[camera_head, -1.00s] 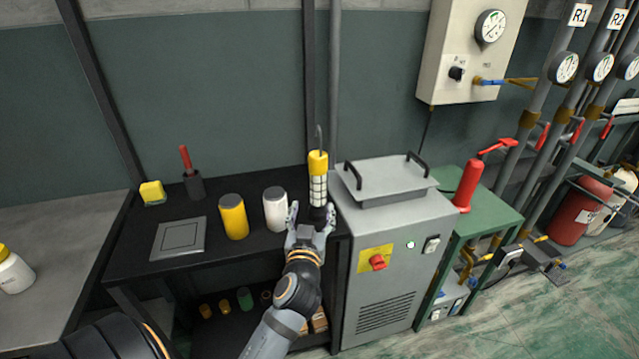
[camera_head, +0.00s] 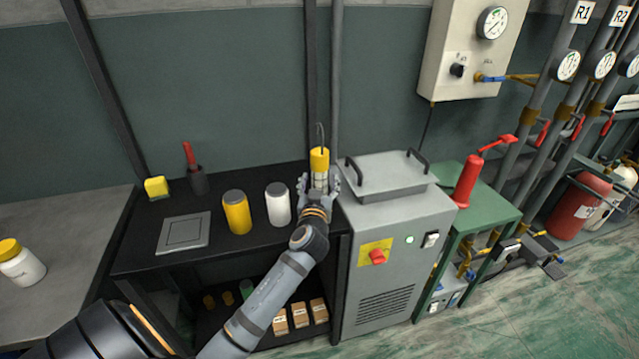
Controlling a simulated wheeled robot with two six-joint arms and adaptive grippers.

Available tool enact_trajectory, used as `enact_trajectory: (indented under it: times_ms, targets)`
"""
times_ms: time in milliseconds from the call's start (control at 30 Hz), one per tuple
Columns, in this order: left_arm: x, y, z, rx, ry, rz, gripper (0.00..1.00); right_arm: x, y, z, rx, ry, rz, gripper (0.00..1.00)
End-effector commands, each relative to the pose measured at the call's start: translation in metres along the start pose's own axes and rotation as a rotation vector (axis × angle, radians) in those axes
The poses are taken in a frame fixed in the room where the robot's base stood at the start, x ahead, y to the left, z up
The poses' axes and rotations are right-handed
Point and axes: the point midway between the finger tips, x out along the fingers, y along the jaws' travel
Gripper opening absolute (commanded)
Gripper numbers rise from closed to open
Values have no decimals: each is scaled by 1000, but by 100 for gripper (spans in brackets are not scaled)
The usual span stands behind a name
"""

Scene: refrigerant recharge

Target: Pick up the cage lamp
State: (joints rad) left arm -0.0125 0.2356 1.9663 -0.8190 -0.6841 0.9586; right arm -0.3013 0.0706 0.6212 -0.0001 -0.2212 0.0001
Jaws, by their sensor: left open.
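The cage lamp (camera_head: 319,160) stands upright at the right end of the black bench, beside the grey cabinet. It has a yellow top with a dark hook and a pale caged body. My left gripper (camera_head: 319,185) is open, with its fingers on either side of the caged body. The gripper hides the lamp's lower part. I cannot tell whether the fingers touch it. My right gripper is not in view.
A white canister (camera_head: 278,204) and a yellow canister (camera_head: 237,212) stand left of my gripper on the black bench (camera_head: 150,256). The grey cabinet (camera_head: 392,240) is close on the right. A red-handled brush in a cup (camera_head: 197,180) and a yellow sponge (camera_head: 156,188) stand further left.

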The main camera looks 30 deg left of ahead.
Motion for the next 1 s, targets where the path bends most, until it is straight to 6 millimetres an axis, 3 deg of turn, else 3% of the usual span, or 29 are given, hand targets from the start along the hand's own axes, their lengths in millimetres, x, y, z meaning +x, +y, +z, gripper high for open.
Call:
enact_trajectory:
  times_ms: [100,600,867,1000]
  targets:
    - [0,0,0,0,0,0,66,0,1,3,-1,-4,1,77]
    - [-1,0,0,0,0,0,0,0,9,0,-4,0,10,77]
    - [0,0,-4,-1,3,1,0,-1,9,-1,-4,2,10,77]
    - [0,0,-28,-2,7,1,0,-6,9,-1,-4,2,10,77]
